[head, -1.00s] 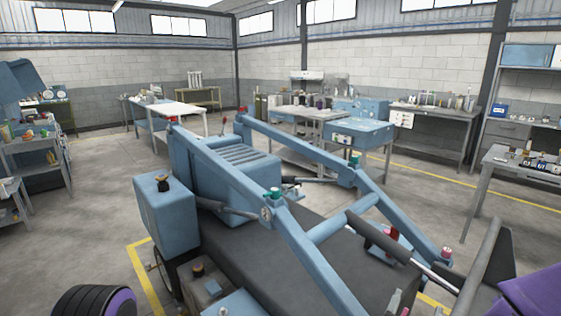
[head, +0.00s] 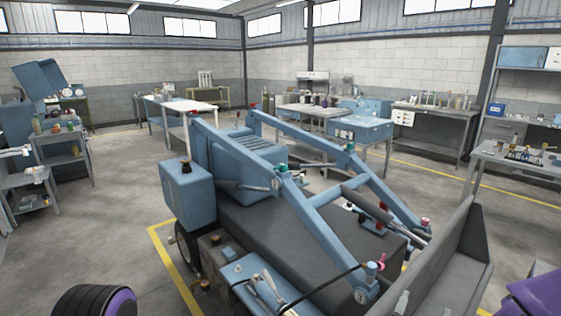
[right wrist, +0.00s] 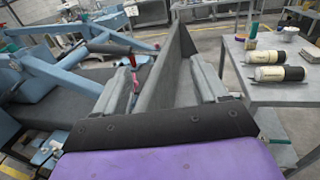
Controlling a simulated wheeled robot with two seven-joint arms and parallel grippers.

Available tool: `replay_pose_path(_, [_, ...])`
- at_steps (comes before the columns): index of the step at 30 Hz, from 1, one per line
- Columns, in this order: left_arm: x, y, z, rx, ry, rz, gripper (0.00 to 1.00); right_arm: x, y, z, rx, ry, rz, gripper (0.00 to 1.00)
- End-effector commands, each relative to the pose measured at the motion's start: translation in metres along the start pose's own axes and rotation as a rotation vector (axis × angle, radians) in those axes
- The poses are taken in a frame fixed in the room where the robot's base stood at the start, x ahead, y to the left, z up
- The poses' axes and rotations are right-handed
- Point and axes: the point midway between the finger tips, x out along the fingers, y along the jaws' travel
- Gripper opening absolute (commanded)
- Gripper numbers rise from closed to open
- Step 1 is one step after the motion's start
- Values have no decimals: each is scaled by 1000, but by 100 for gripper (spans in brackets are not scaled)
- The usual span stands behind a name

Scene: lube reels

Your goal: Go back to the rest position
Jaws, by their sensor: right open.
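My right gripper (right wrist: 160,88) shows in the right wrist view with its two grey fingers apart and nothing held between them. The grey wall of a loader bucket (right wrist: 168,62) shows beyond and between the fingers. In the head view only a purple part of my right arm shows at the lower right edge, beside the bucket (head: 438,250). My left gripper is out of view; a purple and black part of my left arm shows at the lower left.
A blue loader machine (head: 310,215) with lift arms and a grey bucket fills the middle, close in front. Steel tables (head: 515,160) stand at right, one holding bottles (right wrist: 275,73). Carts (head: 55,145) stand at left. Open floor (head: 120,200) lies left of the machine.

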Motion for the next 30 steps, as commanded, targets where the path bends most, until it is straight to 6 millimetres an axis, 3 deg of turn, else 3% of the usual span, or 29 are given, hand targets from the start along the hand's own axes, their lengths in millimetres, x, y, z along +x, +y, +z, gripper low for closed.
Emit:
replay_pose_path(11, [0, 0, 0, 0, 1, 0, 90, -2, 22, -7, -399, 10, 117, 72])
replay_pose_path(14, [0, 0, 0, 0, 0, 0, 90, -2, 29, -14, -589, 10, 176, 72])
replay_pose_path(17, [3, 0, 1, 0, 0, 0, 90, -5, 37, -33, -853, 7, 264, 72])
replay_pose_path(20, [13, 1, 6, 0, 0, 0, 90, -12, 40, -76, -1193, 5, 387, 72])
replay_pose_path(23, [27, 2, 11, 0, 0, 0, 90, -26, 35, -138, -1565, -3, 554, 72])
replay_pose_path(24, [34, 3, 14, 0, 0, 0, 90, -34, 30, -166, -1716, -9, 635, 72])
replay_pose_path(26, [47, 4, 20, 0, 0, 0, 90, -49, 16, -215, -1946, -23, 780, 72])
replay_pose_path(30, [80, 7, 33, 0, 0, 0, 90, -94, -36, -328, -2392, -69, 1178, 72])
